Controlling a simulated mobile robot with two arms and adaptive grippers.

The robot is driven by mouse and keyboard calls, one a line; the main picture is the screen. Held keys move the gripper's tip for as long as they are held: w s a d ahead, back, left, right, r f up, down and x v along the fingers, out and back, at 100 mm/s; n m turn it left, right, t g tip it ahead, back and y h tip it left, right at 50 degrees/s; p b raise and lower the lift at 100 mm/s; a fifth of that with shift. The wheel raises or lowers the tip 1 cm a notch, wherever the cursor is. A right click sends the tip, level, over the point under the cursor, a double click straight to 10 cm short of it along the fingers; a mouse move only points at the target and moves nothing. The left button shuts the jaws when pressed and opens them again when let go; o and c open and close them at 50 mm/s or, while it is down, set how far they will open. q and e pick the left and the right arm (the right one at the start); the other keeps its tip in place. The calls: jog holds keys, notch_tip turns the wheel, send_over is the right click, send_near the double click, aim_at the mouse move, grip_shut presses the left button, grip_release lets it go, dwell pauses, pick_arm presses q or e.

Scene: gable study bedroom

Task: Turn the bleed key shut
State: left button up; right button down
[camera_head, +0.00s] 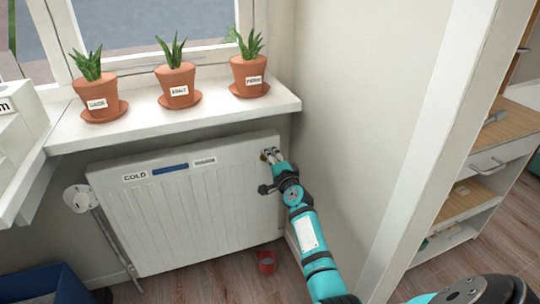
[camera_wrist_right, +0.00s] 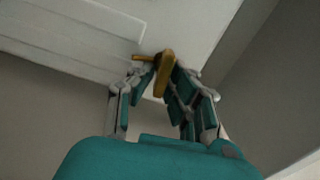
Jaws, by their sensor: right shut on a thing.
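The bleed key is a small brass-coloured piece (camera_wrist_right: 165,72) at the top right end of the white radiator (camera_head: 200,215). My right gripper (camera_head: 270,157) reaches up to that end of the radiator and is shut on the key. In the right wrist view the gripper fingers (camera_wrist_right: 163,85) close around the key, with its yellow bar showing between and above the fingertips. In the head view the fingers hide most of the key. My left gripper is not in view.
Three potted plants (camera_head: 176,84) stand on the windowsill (camera_head: 220,108) above the radiator. A red cup (camera_head: 266,262) stands on the floor below the radiator's right end. A wooden-topped shelf unit (camera_head: 485,180) stands at right.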

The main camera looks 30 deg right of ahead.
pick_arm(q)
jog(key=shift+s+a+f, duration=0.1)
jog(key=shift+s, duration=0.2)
pick_arm(e)
jog(key=shift+f+m, duration=0.15)
jog(key=shift+m, duration=0.55)
jog(key=c, duration=1.4)
grip_release()
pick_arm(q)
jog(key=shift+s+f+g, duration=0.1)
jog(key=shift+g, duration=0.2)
pick_arm(e)
jog(key=shift+s, duration=0.15)
jog(key=v, duration=1.1)
jog(key=shift+s, duration=0.4)
jog(key=shift+a, duration=0.15)
